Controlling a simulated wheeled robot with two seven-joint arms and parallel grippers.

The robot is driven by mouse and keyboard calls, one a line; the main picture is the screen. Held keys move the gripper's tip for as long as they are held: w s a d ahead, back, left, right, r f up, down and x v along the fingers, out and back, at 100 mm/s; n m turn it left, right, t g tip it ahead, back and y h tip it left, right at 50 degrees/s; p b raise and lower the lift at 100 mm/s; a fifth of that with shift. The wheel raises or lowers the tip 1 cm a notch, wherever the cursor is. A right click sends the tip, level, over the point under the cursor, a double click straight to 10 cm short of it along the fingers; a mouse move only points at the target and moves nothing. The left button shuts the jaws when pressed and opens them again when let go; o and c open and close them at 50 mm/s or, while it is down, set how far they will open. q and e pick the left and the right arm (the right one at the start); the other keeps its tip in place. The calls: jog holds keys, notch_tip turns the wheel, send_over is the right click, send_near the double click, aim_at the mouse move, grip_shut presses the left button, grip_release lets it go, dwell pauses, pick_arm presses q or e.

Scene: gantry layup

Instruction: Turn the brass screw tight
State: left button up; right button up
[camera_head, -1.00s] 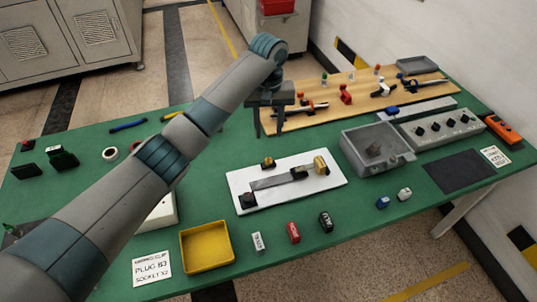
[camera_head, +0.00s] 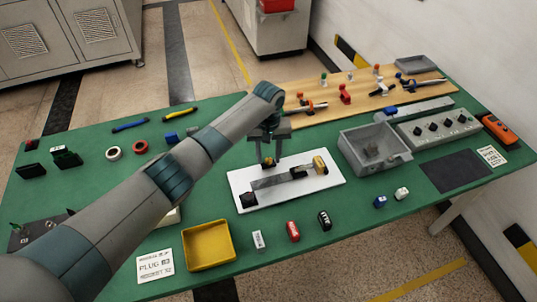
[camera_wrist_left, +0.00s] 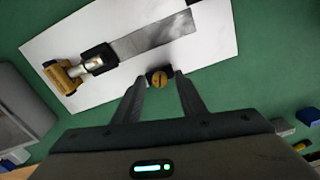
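The brass screw (camera_wrist_left: 159,79) shows its round slotted head in the left wrist view, in a small black block at the edge of a white plate (camera_wrist_left: 215,45). In the head view the screw (camera_head: 269,161) is small and partly hidden by my gripper, near the far edge of the white plate (camera_head: 240,180). My left gripper (camera_wrist_left: 160,82) is open, with its two fingertips apart on either side of the screw block. In the head view the left gripper (camera_head: 268,158) points down over it. I cannot tell whether the fingers touch it. My right gripper is not in view.
A grey metal strip (camera_head: 268,182) and a brass-coloured block (camera_head: 320,164) lie on the plate. A grey bin (camera_head: 352,142) stands to its right and a yellow tray (camera_head: 208,244) in front to its left. Several small labelled parts lie along the front of the green table.

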pick_arm(q)
jog(key=shift+c, duration=0.5)
grip_shut()
